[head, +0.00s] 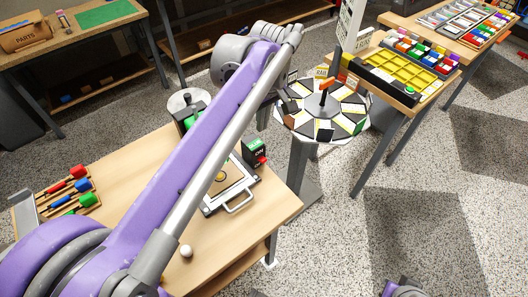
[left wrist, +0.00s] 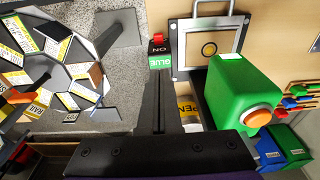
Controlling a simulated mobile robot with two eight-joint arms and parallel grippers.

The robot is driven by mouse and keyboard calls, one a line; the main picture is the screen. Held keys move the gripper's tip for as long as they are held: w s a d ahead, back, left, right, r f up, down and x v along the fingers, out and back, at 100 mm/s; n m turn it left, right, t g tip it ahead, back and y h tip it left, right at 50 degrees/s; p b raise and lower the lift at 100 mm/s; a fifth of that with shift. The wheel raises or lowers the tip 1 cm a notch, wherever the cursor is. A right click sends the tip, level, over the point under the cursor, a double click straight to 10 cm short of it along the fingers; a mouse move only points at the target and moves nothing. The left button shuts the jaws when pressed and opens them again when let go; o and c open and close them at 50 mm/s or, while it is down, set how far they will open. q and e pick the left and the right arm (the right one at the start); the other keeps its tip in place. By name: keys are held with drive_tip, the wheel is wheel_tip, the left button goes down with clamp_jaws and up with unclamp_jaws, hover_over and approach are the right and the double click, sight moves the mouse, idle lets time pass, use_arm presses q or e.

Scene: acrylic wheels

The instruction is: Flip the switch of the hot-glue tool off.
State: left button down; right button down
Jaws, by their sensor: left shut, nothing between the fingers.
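The hot-glue tool's switch box (head: 253,150) stands at the right edge of the near wooden table, beside a framed plate. Its face reads ON, with a red part on its right side. In the left wrist view the red ON switch (left wrist: 158,43) sits above a green GLUE label (left wrist: 161,62). My left gripper (left wrist: 160,78) is shut and empty; its dark fingers point at the GLUE label, their tips just below it in the picture. I cannot tell whether they touch. In the head view the fingers are hidden behind my arm.
The framed plate (head: 243,200) with a handle lies beside the switch box. A green box with an orange button (left wrist: 258,117) is close right of the fingers. A carousel of labelled trays (head: 345,125) stands beyond the table. Coloured-handled tools (head: 75,190) lie at left.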

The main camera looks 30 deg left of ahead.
use_arm(q)
hover_over(263, 159)
drive_tip(key=a, duration=0.1)
wheel_tip(263, 159, down, 9)
drive_tip(key=shift+w+r+b, duration=0.1)
drive_tip(key=shift+w+b, duration=0.05)
drive_tip(key=shift+b, duration=0.2)
drive_tip(key=f, duration=0.1)
drive_tip(key=s+d+f, duration=0.1)
drive_tip(key=shift+d+f, duration=0.2)
drive_tip(key=shift+f, duration=0.55)
drive_tip(key=shift+w+f, duration=0.15)
drive_tip(key=shift+w, duration=0.15)
drive_tip(key=shift+s, duration=0.1)
